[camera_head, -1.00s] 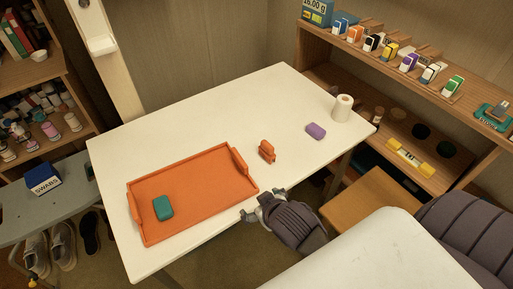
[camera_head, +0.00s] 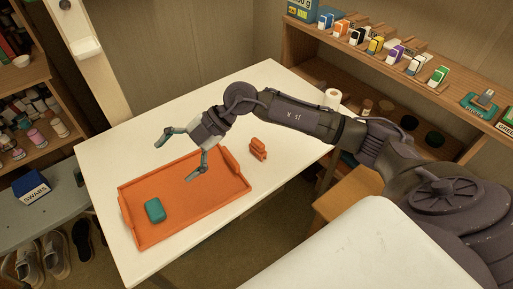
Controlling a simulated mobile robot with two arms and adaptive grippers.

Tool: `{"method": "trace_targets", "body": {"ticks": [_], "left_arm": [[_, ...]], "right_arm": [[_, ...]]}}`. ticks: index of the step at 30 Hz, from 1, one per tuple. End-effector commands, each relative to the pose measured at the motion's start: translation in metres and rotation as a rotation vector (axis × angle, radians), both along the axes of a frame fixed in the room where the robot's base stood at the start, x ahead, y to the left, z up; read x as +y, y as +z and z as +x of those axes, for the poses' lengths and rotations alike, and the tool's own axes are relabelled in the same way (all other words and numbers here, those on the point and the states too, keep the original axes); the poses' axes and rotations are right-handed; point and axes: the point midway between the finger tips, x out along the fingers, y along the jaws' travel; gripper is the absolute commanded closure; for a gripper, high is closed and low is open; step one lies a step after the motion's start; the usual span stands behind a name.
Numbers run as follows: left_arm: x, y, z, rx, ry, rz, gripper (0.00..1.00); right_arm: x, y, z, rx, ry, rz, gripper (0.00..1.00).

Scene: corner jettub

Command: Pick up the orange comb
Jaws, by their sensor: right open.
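The orange comb (camera_head: 258,148), a small upright orange piece, stands on the white table (camera_head: 108,150), just right of the tray and apart from it. My right gripper (camera_head: 177,158) is open and empty, with its fingers pointing left. It hangs over the far part of the orange tray, to the left of the comb. My right forearm passes behind the comb in the picture and does not cover it. My left gripper is not in view.
The orange tray (camera_head: 206,205) has raised ends and holds a teal block (camera_head: 155,210). A wooden shelf with small boxes runs along the right wall.

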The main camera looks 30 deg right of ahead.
Motion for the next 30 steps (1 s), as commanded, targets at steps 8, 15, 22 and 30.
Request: {"method": "trace_targets", "body": {"ticks": [8, 15, 22, 30], "left_arm": [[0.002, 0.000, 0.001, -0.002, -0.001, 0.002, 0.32], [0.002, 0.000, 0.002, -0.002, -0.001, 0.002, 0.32], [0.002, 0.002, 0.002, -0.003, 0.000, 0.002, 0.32], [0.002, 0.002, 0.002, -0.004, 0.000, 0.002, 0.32]], "right_arm": [[-0.194, -0.017, 0.024, 0.267, -0.285, -0.741, 0.04], [-0.251, -0.011, 0.019, 0.357, -0.428, -0.918, 0.04], [-0.250, -0.054, 0.018, 0.360, -0.424, -0.917, 0.04], [-0.249, -0.088, 0.019, 0.356, -0.424, -0.915, 0.04]]}}
